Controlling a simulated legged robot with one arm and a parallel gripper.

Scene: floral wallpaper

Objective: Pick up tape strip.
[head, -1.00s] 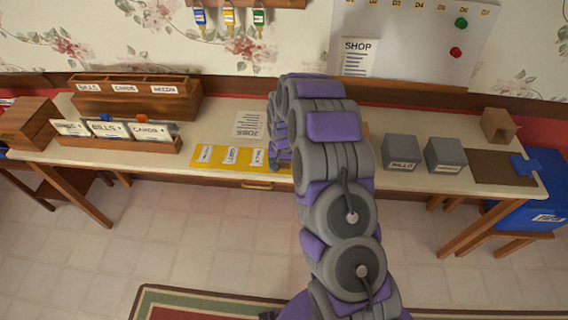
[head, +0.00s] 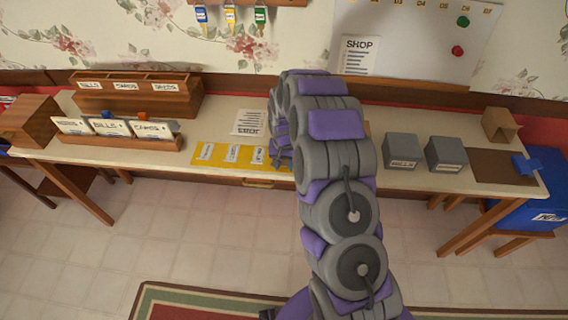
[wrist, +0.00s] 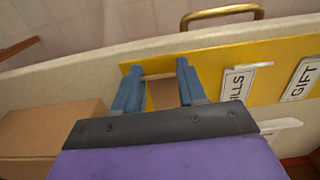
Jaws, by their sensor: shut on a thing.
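My gripper (wrist: 158,68) is over the yellow mat (wrist: 222,60), near the table's front edge. Its two blue-grey fingers stand apart with a tan strip (wrist: 161,93) between them, which looks like the tape strip; the fingers are shut on it. Whether the strip is lifted off the mat I cannot tell. In the head view my arm hides most of the gripper and the strip. The yellow mat (head: 203,163) also shows there, with several white labels on it.
A brown box (wrist: 50,128) lies beside my gripper in the wrist view. A brass handle (wrist: 222,12) is on the table front. The jobs sheet (head: 249,122), card rack (head: 120,142) and wooden organiser (head: 137,98) stand left; grey boxes (head: 403,150) stand right.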

